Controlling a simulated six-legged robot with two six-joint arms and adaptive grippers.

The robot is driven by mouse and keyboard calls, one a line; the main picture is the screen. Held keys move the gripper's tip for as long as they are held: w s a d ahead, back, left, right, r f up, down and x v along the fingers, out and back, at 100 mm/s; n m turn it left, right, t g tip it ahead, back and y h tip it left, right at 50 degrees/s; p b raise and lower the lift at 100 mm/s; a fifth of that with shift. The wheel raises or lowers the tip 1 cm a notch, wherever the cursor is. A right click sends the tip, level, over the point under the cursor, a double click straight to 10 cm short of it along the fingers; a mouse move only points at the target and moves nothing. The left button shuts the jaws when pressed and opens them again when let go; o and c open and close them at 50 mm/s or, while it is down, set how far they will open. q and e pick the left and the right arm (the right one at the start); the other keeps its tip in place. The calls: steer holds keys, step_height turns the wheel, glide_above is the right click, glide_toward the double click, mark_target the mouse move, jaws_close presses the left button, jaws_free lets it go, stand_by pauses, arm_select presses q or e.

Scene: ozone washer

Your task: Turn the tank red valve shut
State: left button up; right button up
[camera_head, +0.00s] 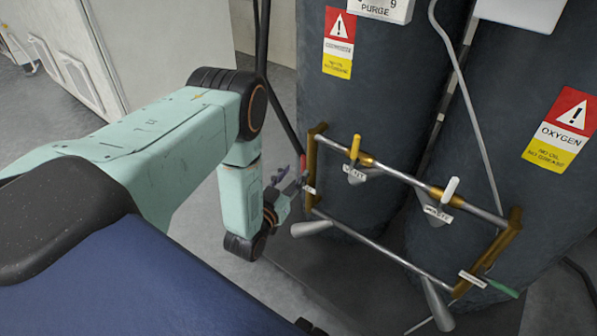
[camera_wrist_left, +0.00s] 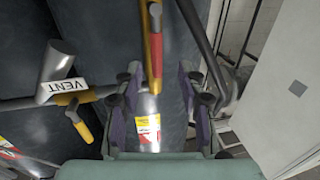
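The red valve handle (camera_head: 303,166) is at the left end of the pipe frame, beside a brass upright (camera_head: 311,150). My left gripper (camera_head: 287,186) is just left of it, pointing toward the frame. In the left wrist view the red handle (camera_wrist_left: 158,52) stands upright ahead of the gripper (camera_wrist_left: 162,84), roughly in line with the gap between the two fingers. The fingers are spread, and nothing is visibly clamped. Whether a finger touches the handle cannot be told. My right gripper does not show.
Yellow (camera_head: 354,147) and white (camera_head: 450,190) valve handles stand on the upper pipe, and a green handle (camera_head: 500,287) is at the lower right. Dark tanks (camera_head: 385,95) stand behind the frame. A pale cabinet (camera_head: 140,45) is at the left, with grey floor between.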

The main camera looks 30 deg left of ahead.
mark_target(302, 166)
arm_select(q)
steer(key=shift+w+d+f+b, duration=0.15)
steer(key=shift+w+b, duration=0.15)
steer(key=shift+w, duration=1.2)
steer(key=shift+w, duration=0.1)
steer(key=shift+c, duration=0.2)
jaws_close()
